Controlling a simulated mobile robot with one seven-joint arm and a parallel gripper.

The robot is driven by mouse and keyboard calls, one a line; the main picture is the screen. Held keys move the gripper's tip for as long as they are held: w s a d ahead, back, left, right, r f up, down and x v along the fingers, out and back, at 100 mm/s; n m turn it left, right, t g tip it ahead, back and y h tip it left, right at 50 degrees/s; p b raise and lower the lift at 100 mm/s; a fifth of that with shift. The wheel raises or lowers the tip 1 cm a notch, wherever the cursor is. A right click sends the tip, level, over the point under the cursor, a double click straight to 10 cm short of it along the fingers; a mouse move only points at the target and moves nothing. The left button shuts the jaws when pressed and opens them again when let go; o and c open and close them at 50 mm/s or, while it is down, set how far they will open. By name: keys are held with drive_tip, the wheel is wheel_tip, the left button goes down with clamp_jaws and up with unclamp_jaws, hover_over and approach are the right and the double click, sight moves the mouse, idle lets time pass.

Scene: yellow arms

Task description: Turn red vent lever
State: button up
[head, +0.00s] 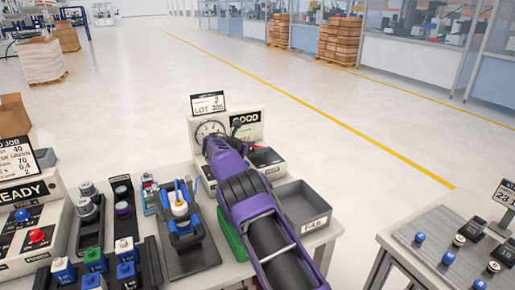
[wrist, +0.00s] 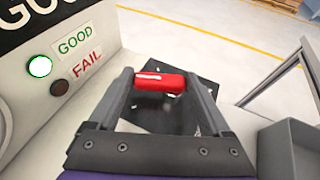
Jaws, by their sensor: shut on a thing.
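The red vent lever (wrist: 160,84) shows in the wrist view as a short red bar with a pale mark, above a dark base plate (wrist: 150,112). My gripper (wrist: 158,80) has one finger at each end of the bar and is shut on it. In the head view my purple arm reaches to the test station (head: 197,135), which has a dial, a "GOOD" sign and a "LOT 205" display.
In the wrist view the station's "GOOD" lamp (wrist: 39,67) is bright and its "FAIL" lamp (wrist: 60,88) is dark. A grey bin (head: 325,204) labelled "FAIL" stands right of my arm. A blue fixture (head: 184,238) and several bottles stand to the left.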

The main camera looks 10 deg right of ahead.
drive_tip(key=shift+r, duration=0.2)
drive_tip(key=o, duration=1.2)
drive_tip(key=shift+f, duration=0.1)
drive_tip(key=shift+c, duration=0.2)
drive_tip(key=shift+a, duration=0.15)
drive_tip(key=v, duration=1.7)
drive_tip(key=shift+s, duration=0.1)
drive_tip(key=shift+c, duration=0.2)
